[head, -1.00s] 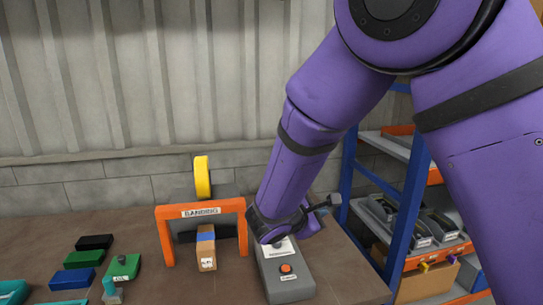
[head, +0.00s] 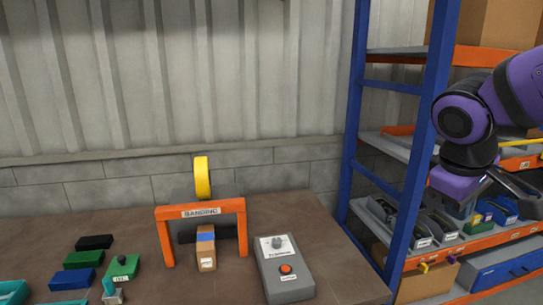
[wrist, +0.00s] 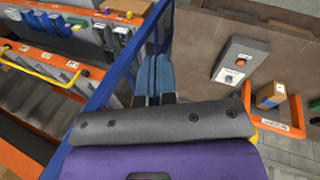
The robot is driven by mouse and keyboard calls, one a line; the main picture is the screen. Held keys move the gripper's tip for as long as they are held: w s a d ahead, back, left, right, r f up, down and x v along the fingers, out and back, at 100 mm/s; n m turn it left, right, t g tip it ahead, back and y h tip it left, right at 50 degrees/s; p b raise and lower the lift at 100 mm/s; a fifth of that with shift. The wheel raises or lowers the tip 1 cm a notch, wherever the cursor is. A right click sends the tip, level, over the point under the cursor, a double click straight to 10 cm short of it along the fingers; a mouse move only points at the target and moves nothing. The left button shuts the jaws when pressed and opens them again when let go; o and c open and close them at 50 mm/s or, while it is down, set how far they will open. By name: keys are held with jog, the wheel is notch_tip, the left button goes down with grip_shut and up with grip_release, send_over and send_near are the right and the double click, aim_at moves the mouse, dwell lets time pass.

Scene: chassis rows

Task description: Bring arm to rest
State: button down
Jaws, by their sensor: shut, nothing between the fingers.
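My purple arm is drawn up at the right edge of the head view, in front of the shelf rack, and part of it is cut off by the frame.
The brown workbench (head: 215,285) holds an orange banding frame (head: 200,210) with a cardboard box (head: 206,250) under it, a yellow roll (head: 202,178), and several coloured blocks at left. The blue-posted rack (head: 428,140) with loaded shelves stands right, close to my arm.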

jog(key=s+r+m+t+y, duration=0.3)
jog(key=s+m, duration=0.1)
jog(key=s, duration=0.5)
jog(key=shift+s+a+r+m+y, duration=0.25)
jog(key=shift+a+r+m+y, duration=0.05)
jog(key=shift+r+m, duration=0.1)
dwell(1.4)
